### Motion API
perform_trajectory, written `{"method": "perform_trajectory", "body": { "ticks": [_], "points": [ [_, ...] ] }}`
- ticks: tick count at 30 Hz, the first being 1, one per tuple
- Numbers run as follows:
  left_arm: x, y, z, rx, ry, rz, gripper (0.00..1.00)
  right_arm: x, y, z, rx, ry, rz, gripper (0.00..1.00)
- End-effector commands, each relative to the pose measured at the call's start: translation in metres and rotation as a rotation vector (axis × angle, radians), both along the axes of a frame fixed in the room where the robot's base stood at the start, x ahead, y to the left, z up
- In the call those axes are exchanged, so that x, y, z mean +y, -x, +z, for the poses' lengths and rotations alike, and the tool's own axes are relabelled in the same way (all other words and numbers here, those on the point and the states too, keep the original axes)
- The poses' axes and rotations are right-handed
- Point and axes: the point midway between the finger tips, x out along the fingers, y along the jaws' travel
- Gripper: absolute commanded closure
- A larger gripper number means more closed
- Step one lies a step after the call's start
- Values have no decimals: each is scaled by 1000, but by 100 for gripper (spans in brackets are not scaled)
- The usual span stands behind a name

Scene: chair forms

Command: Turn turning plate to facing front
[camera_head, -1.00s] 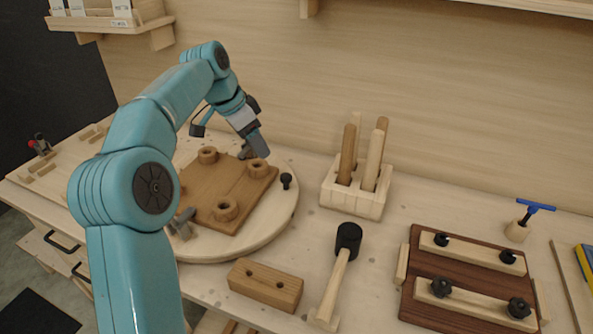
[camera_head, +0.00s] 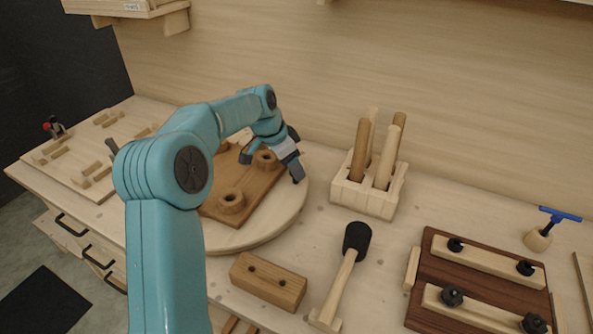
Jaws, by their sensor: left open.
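The turning plate (camera_head: 292,211) is a round, light wooden disc on the left part of the bench. A brown square board (camera_head: 257,197) with several round wooden rings lies on it, turned at an angle. My left gripper (camera_head: 298,176) is open above the right part of the plate, its fingers pointing down near the plate's right edge. The dark knob at that edge is hidden or blends with the fingertips; I cannot tell whether they touch it. My left arm hides the left part of the plate. My right gripper is not in view.
A holder with wooden rods (camera_head: 368,190) stands right of the plate. A dark clamped board (camera_head: 480,283) lies at the right. A jig board (camera_head: 98,150) lies at the far left.

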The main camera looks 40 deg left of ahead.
Motion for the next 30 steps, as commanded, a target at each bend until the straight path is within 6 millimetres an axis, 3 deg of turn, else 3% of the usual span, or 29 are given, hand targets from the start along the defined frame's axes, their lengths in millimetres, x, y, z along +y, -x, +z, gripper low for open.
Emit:
{"method": "perform_trajectory", "body": {
  "ticks": [6, 16, 17, 22, 30],
  "points": [
    [-4, -11, -24, 1, 0, -1, 40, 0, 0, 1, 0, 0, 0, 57],
    [-4, -14, -28, -1, -1, -1, 40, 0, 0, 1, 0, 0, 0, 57],
    [-4, -14, -28, -1, -1, -1, 47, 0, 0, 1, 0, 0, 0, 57],
    [-4, -14, -28, -1, 0, -1, 100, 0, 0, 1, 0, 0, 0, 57],
    [-5, -13, -28, 0, 0, -10, 100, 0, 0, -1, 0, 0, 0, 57]
  ]
}}
